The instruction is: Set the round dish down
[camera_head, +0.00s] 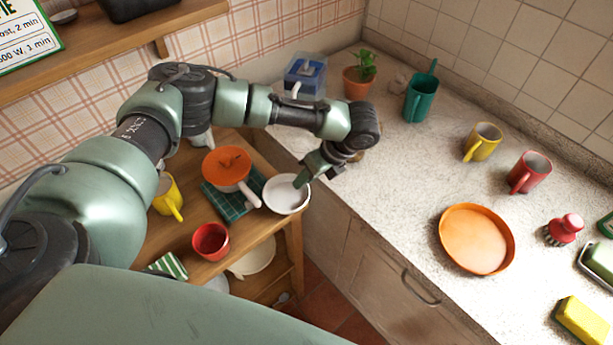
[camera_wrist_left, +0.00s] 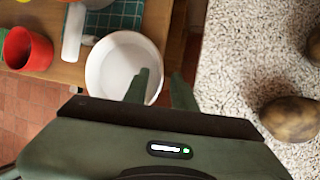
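A round white dish (camera_head: 282,198) is at the right edge of the wooden table, beside the counter. It also shows in the left wrist view (camera_wrist_left: 112,65). My left gripper (camera_head: 304,178) is at its right rim. In the left wrist view the fingers (camera_wrist_left: 160,78) stand apart, one over the inside of the dish and one outside the rim, with a gap visible between them. I cannot tell whether the dish rests fully on the table; its underside is hidden. My right gripper is not in view.
The counter holds an orange dish (camera_head: 476,239), mugs and a plant (camera_head: 358,75). Brown lumps (camera_wrist_left: 290,118) lie near the gripper.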

